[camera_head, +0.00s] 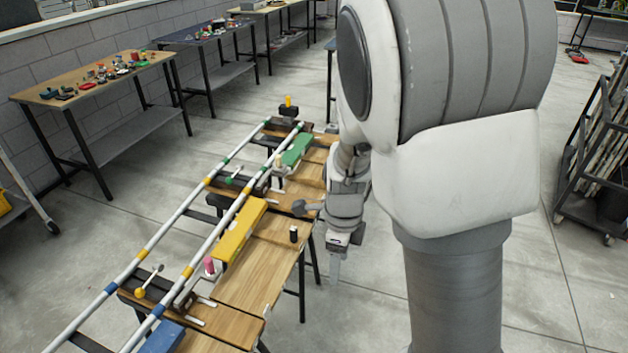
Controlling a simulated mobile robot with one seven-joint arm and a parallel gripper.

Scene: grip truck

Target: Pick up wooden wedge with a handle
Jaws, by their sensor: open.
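I cannot surely make out the wooden wedge with a handle in the head view; it may be hidden behind my arm or too small to tell. A wood-topped bench (262,262) runs diagonally from the bottom middle toward the upper middle. My gripper (335,274) points down just off the right edge of this bench, over the floor. It is open, seen small and nearly edge-on, with nothing visible between its fingers.
On the bench are a yellow block (240,231), a green block (297,150), a blue block (161,338), a black cylinder (293,235) and a pink piece (209,267). Long striped rails (170,228) run alongside. Tables (95,80) line the wall. A dark rack (597,160) stands right.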

